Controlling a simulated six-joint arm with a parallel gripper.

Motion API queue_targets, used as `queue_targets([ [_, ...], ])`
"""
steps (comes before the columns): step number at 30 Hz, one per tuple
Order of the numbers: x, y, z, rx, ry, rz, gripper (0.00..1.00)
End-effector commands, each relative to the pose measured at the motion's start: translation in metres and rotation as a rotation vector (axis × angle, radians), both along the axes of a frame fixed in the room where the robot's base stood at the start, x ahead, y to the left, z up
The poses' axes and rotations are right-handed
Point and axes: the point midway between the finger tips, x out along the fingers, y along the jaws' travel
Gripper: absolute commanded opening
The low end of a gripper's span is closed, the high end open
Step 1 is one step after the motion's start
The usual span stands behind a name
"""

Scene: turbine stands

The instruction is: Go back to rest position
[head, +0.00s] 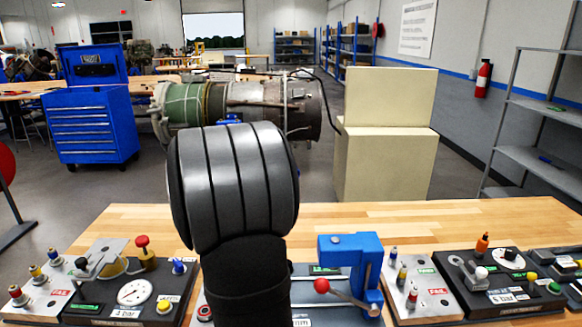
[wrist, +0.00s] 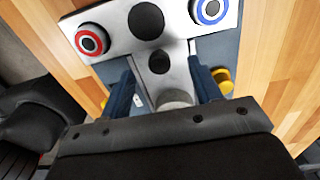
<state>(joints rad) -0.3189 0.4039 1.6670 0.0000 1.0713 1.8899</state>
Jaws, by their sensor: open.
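My gripper (wrist: 163,86) shows in the wrist view with its two dark blue fingers apart. Between and beyond the fingers lies a stand with a pale metal plate (wrist: 113,48). The plate has a red-ringed round part (wrist: 90,41), a blue-ringed one (wrist: 210,10) and dark round spots. A grey cylinder end (wrist: 175,98) shows low between the fingers. I cannot tell whether the fingers touch anything, but I see nothing gripped. In the head view my arm fills the middle and hides the gripper.
On the wooden bench (head: 440,213) stand a gauge panel (head: 130,292) at left, a blue clamp-like fixture (head: 352,255) with a red-knobbed lever right of my arm, and another panel (head: 495,280) at right. A turbine engine (head: 262,98) and cream cabinet (head: 385,165) stand behind.

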Motion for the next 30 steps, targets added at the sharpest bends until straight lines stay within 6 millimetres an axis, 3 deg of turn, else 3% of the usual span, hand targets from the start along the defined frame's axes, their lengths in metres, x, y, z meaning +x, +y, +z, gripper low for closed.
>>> queue_targets([
  [8,0.000,0.000,-0.030,0.000,0.000,0.000,0.58],
  [20,0.000,-0.004,-0.029,0.000,-0.001,0.000,0.58],
  [25,0.000,0.000,-0.018,0.001,-0.002,0.000,0.58],
  [30,0.001,0.000,0.011,0.002,-0.005,0.000,0.58],
])
